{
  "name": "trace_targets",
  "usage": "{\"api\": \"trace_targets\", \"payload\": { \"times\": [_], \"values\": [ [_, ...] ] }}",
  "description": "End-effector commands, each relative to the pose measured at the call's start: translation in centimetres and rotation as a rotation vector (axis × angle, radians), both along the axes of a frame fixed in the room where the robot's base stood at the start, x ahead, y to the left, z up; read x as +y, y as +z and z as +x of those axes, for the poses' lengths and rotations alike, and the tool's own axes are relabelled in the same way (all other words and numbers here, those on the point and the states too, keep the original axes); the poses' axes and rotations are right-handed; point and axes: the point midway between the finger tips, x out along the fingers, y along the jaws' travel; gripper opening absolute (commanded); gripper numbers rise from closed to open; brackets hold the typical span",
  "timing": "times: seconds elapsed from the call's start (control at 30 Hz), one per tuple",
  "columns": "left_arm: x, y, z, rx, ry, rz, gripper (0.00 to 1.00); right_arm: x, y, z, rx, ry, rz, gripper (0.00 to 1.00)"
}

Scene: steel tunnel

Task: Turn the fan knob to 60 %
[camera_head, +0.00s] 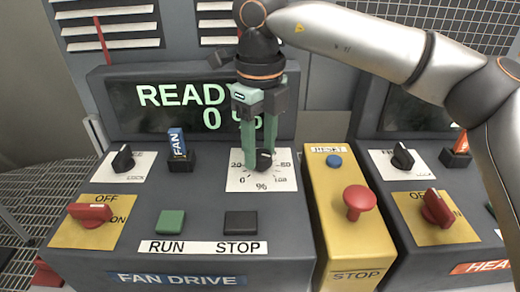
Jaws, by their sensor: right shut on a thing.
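The fan knob (264,160) is a small black knob on a white dial plate (286,184) marked from 0 to 100 %. My right gripper (258,163) comes down from above and is shut on the knob, with its green fingers hiding part of the knob and scale. I cannot tell exactly where the knob points. The fan drive display (150,108) shows READY and 0 %, partly covered by the gripper. My left gripper is not in view.
Nearby on the fan panel are a red OFF/ON switch (90,214), a green RUN button (171,222) and a black STOP button (241,222). A yellow box (341,238) with a red mushroom button (359,200) stands close on the right, beside the heater panel (470,238).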

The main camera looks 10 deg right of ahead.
Motion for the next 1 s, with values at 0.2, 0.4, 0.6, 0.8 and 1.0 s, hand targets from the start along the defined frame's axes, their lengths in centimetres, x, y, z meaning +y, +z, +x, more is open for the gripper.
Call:
{"api": "trace_targets", "payload": {
  "times": [0.2,0.4,0.6,0.8,1.0],
  "values": [
    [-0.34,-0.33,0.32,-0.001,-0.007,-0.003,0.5,-0.05,0.03,0.13,-0.005,-0.207,0.002,0.0],
    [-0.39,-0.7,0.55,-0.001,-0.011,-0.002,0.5,-0.11,0.04,0.14,-0.005,-0.393,0.002,0.0],
    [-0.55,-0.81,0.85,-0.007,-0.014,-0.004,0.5,-0.15,0.09,0.16,-0.005,-0.557,0.003,0.0],
    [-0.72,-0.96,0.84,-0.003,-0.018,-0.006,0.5,-0.2,0.13,0.17,-0.005,-0.681,0.005,0.0],
    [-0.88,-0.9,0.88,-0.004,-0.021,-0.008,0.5,-0.25,0.16,0.17,-0.005,-0.756,0.003,0.0]
  ]
}}
